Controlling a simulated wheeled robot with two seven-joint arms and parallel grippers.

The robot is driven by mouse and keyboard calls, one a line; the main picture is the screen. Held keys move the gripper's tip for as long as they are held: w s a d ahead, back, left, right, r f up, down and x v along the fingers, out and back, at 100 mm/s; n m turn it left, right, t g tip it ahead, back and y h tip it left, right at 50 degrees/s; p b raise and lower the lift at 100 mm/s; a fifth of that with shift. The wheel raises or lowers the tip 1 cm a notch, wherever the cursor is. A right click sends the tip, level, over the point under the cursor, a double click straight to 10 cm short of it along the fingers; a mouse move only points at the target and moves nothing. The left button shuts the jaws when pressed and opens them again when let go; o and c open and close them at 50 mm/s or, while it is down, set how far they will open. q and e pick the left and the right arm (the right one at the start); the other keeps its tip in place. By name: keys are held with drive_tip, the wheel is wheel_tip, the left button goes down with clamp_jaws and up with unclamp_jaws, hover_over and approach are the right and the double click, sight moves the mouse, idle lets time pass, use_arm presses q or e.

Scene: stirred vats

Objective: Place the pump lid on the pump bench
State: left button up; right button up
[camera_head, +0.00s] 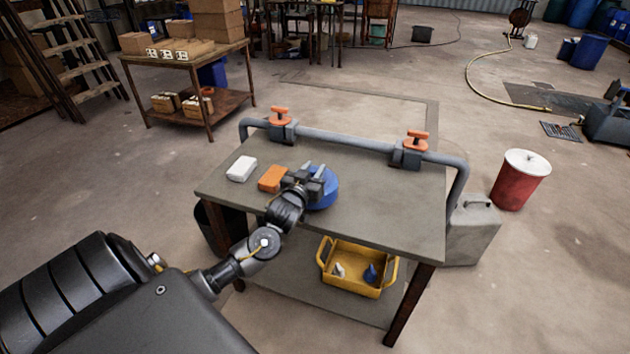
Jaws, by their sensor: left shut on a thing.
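The pump lid looks to be the blue round piece (329,190) at the middle of the bench top. The pump bench (390,216) is a grey-topped table with dark legs and a lower shelf. My left gripper (316,174) is over the bench top, shut on the blue lid, and hides its left part. I cannot tell whether the lid touches the bench top or is held just above it. My right gripper is out of view.
An orange block (271,178) and a white block (241,168) lie left of the gripper. A grey pipe (345,139) with two orange-handled valves runs along the far edge. A yellow tray (350,286) sits on the lower shelf. The bench top's right front is clear.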

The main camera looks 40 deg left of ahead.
use_arm(q)
drive_tip(key=shift+w+f, duration=0.15)
drive_tip(key=shift+f, duration=0.75)
drive_tip(key=shift+w+f, duration=0.1)
drive_tip(key=shift+f, duration=0.8)
drive_tip(key=shift+f, duration=0.15)
drive_tip(key=o, duration=1)
drive_tip(key=shift+o, duration=0.2)
drive_tip(key=v, duration=1.2)
